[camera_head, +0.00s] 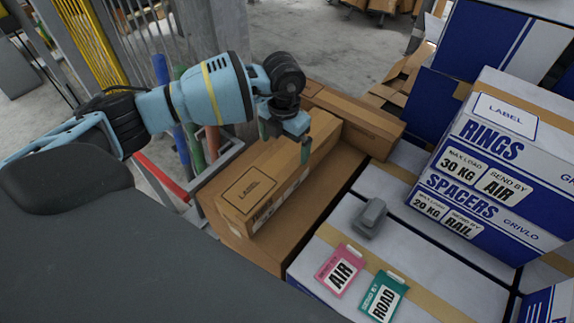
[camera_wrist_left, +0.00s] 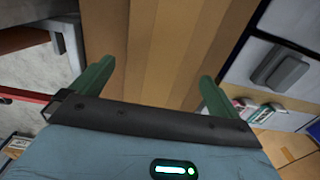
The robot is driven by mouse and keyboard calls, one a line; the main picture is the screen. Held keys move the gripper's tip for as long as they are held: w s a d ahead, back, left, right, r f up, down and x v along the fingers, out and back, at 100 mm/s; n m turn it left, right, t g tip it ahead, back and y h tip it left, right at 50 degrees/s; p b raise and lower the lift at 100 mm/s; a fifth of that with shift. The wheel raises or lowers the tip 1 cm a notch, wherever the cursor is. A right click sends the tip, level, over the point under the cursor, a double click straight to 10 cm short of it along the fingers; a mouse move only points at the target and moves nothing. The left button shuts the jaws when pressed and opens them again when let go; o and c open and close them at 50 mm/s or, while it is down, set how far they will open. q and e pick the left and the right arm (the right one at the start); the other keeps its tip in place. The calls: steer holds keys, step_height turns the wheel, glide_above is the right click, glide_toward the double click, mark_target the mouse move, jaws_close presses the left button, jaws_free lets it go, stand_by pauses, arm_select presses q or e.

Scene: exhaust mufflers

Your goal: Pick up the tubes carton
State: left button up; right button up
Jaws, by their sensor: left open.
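The tubes carton (camera_head: 245,185) is a long brown box with a label on top and partly readable lettering on its side. It lies on a larger brown box (camera_head: 335,180), left of centre in the head view. My left gripper (camera_head: 285,140) is over the far part of the carton, fingers spread and pointing down. In the left wrist view a brown cardboard surface (camera_wrist_left: 165,40) with lengthwise bands fills the space between the green fingers of the gripper (camera_wrist_left: 157,72). I cannot tell whether the fingers touch it. My right gripper is out of view.
White-and-blue boxes labelled RINGS (camera_head: 490,150) and SPACERS (camera_head: 460,210) are stacked at the right. A grey device (camera_head: 369,217), a pink AIR tag (camera_head: 340,270) and a green ROAD tag (camera_head: 384,297) lie on a white box. A metal frame with a red bar (camera_head: 162,178) stands left.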

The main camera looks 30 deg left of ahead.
mark_target(286, 154)
arm_select(q)
steer(key=shift+s+d+f, duration=0.1)
steer(key=shift+f, duration=1.65)
steer(key=shift+d+f, duration=0.1)
steer(key=shift+f, duration=1.6)
steer(key=c, duration=1.2)
steer(key=shift+r, duration=0.1)
steer(key=shift+c, duration=0.6)
steer(key=shift+r, duration=0.1)
